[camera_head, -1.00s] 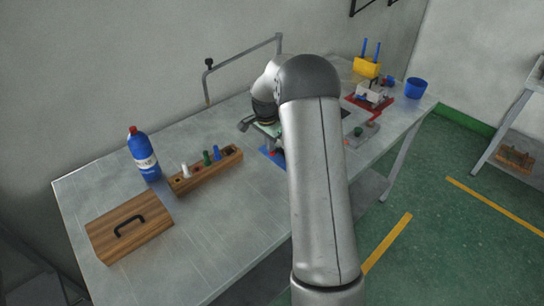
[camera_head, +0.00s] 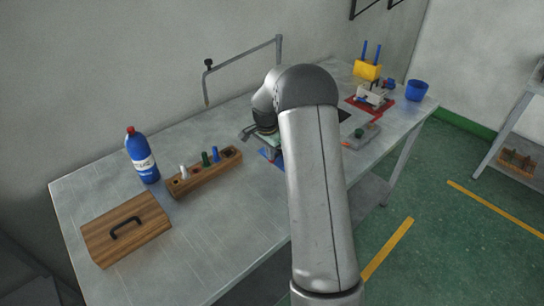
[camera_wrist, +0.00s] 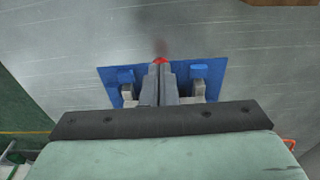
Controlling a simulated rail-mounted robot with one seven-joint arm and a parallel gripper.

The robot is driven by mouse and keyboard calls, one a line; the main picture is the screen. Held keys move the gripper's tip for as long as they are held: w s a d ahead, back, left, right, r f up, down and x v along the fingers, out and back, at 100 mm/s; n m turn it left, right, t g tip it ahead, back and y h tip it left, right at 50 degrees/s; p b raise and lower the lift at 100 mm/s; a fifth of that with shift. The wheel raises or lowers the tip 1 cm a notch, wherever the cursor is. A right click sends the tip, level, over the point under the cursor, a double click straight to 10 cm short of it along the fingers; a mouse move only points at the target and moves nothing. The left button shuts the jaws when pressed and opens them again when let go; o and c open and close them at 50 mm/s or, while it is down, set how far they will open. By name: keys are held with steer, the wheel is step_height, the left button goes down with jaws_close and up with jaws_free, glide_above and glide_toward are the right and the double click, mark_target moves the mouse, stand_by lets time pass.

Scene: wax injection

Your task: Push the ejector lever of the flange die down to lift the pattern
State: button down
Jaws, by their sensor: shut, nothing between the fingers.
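A flat blue plate (camera_wrist: 206,74), which looks like the base of the flange die, lies on the metal table in the wrist view, with two blue blocks (camera_wrist: 199,71) on it. Its edge also shows in the head view (camera_head: 265,153), mostly behind my arm. My gripper (camera_wrist: 160,70) is shut and empty, its fingers together over the middle of the plate. A small red tip (camera_wrist: 160,61) shows just beyond the fingertips, perhaps the lever's end. I cannot tell whether the fingers touch it. The rest of the lever and the pattern are hidden.
A wooden rack (camera_head: 206,172) with several coloured pegs, a blue bottle (camera_head: 142,156) and a wooden box (camera_head: 126,228) stand left of my arm. A red fixture (camera_head: 370,101), a grey plate (camera_head: 361,136), a yellow block (camera_head: 367,70) and a blue cup (camera_head: 417,91) are to the right.

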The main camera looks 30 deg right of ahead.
steer(key=a, duration=0.2)
steer(key=s+a+r, duration=0.1)
steer(key=shift+b, duration=0.35)
steer(key=shift+w, duration=0.1)
step_height(320, 180, up, 17)
steer(key=a+b, duration=0.1)
steer(key=shift+s+a+r+b, duration=0.2)
steer(key=shift+s+a+b, duration=0.1)
steer(key=shift+b, duration=0.1)
steer(key=s+a+f+n, duration=0.1)
steer(key=s+a+n, duration=0.35)
steer(key=s, duration=0.45)
steer(key=s+a+n, duration=0.4)
steer(key=s+a, duration=0.1)
steer(key=s, duration=0.4)
steer(key=s+a+f+n, duration=0.2)
steer(key=s+f+n, duration=0.1)
steer(key=s, duration=0.5)
steer(key=s+a+f+n+y, duration=0.1)
steer(key=s+a+f+n, duration=0.1)
steer(key=s, duration=0.6)
step_height(320, 180, down, 2)
steer(key=shift+a+f+n, duration=0.1)
steer(key=shift+a+n, duration=0.25)
steer(key=shift+n, duration=0.4)
